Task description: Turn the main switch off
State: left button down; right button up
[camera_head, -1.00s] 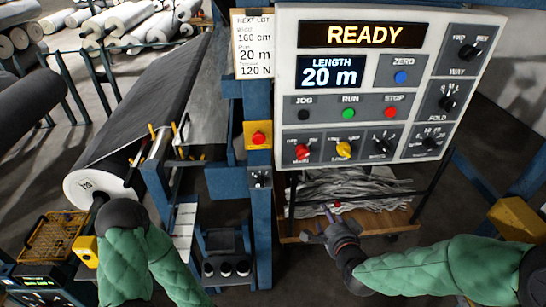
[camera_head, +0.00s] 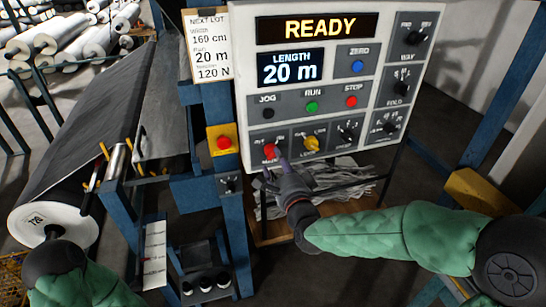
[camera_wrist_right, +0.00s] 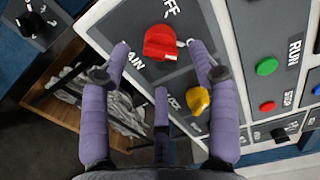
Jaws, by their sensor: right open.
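The main switch is a red knob (camera_head: 270,151) at the lower left of the white control panel (camera_head: 238,60). In the right wrist view the red knob (camera_wrist_right: 160,42) sits between the tips of my spread purple fingers, with OFF lettering above it; I cannot tell its exact setting. My right gripper (camera_head: 279,165) is open at the knob, below it in the head view. Its fingertips (camera_wrist_right: 161,47) flank the knob with gaps showing; a third finger is below. The left arm ends in a dark rounded part at lower left; its fingers do not show.
A yellow knob (camera_head: 311,144) sits beside the red one, close to my right fingers in the wrist view. Green RUN (camera_head: 312,106) and red STOP (camera_head: 351,101) buttons are above. A red button on a yellow box (camera_head: 223,143) stands left. Grey scraps (camera_head: 335,178) lie below the panel.

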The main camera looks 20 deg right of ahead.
aim_at(274, 156)
jog(key=shift+w, duration=2.15)
